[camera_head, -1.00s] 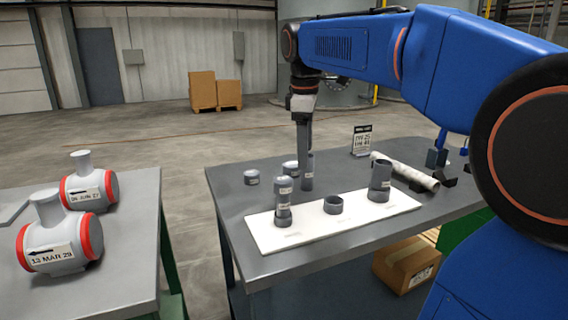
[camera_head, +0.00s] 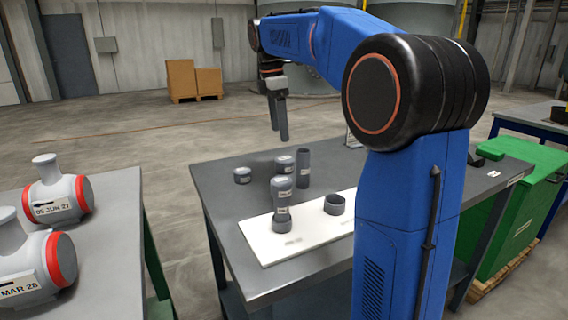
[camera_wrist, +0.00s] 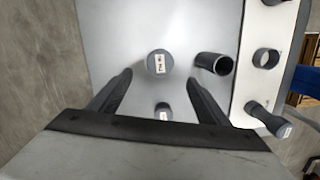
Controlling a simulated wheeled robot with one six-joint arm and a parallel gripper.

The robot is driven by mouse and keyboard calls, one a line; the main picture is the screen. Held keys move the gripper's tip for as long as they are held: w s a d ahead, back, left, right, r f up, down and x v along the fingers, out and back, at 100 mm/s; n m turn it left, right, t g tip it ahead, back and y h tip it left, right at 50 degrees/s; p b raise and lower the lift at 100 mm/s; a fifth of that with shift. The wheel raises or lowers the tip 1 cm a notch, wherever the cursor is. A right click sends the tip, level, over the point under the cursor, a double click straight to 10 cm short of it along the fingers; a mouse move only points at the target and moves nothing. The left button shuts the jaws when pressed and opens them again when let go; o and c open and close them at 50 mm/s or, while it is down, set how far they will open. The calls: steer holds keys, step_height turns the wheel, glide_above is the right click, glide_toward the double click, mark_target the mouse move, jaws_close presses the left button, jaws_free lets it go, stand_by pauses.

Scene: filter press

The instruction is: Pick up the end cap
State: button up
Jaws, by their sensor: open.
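Two short grey capped cylinders with white labels stand on the grey table, and I cannot tell which is the end cap. The larger cap (camera_head: 285,164) is beside an upright grey tube (camera_head: 303,168); in the wrist view this cap (camera_wrist: 159,63) lies just beyond the fingertips. The smaller cap (camera_head: 242,175) is to its left; in the wrist view it (camera_wrist: 162,111) appears between the fingers.
A white board (camera_head: 270,245) holds a stacked grey fitting (camera_head: 281,205) and a short ring (camera_head: 335,204). The upright tube stands close to the larger cap. Labelled valve bodies (camera_head: 55,195) sit on the left table. My arm hides the table's right part.

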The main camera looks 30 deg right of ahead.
mark_target(284, 158)
steer(key=f, duration=0.3)
steer(key=d+f, duration=0.1)
steer(key=f, duration=0.7)
steer(key=shift+s+d+f, duration=0.2)
steer(key=shift+d, duration=0.1)
steer(key=shift+c, duration=0.3)
steer(key=c, duration=1.2)
steer(key=shift+o, duration=0.2)
steer(key=shift+r, duration=0.15)
